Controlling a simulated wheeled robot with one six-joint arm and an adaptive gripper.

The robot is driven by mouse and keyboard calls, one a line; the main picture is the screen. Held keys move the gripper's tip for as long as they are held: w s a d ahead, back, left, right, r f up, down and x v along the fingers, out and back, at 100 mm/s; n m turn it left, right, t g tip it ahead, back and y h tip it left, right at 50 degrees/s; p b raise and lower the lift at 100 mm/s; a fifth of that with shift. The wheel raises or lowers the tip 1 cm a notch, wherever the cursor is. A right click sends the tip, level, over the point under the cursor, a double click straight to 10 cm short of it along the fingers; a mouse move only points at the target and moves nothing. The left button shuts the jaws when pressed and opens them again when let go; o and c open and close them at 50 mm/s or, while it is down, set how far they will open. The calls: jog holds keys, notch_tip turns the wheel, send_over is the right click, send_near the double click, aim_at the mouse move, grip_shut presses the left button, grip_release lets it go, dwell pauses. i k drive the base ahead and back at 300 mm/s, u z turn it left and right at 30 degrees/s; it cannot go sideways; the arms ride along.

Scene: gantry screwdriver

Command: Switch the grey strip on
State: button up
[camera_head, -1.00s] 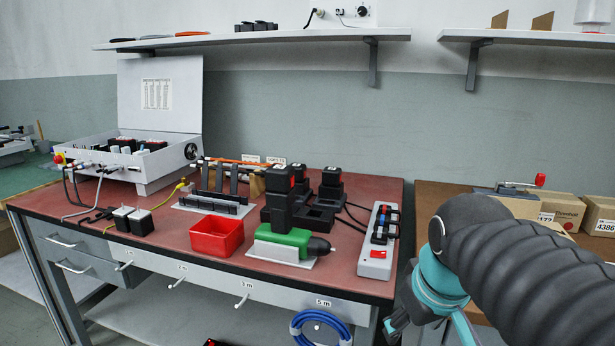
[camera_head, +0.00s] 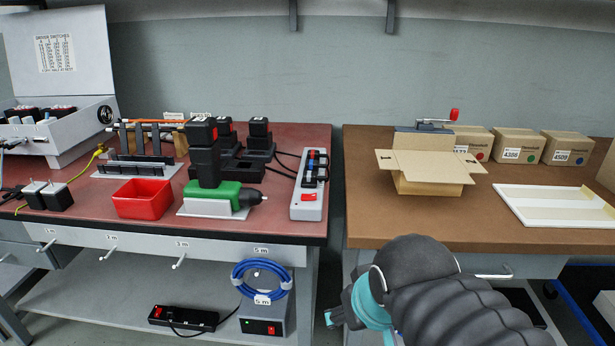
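The grey strip (camera_head: 299,206) lies on the right end of the red-topped workbench, its length running away from me. Dark plugs sit along its far part, and a red switch (camera_head: 308,197) shows near its front end. Whether the switch is on or off I cannot tell. My gripper (camera_head: 334,318) is low in front of the bench, below the table top and to the right of the strip's front end. It is apart from everything. Its fingers are small and partly hidden, so their opening is unclear.
A green screwdriver (camera_head: 224,196) and a red bin (camera_head: 144,205) stand left of the strip. A black power strip (camera_head: 183,318) lies on the lower shelf beside a grey box (camera_head: 266,318). An open carton (camera_head: 430,180) stands on the brown table. A gap separates both tables.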

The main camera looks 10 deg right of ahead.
aim_at(305, 197)
jog(key=z, duration=1.3)
jog(key=k, duration=1.2)
jog(key=u, duration=1.2)
jog(key=i, duration=0.5)
jog(key=u, duration=0.05)
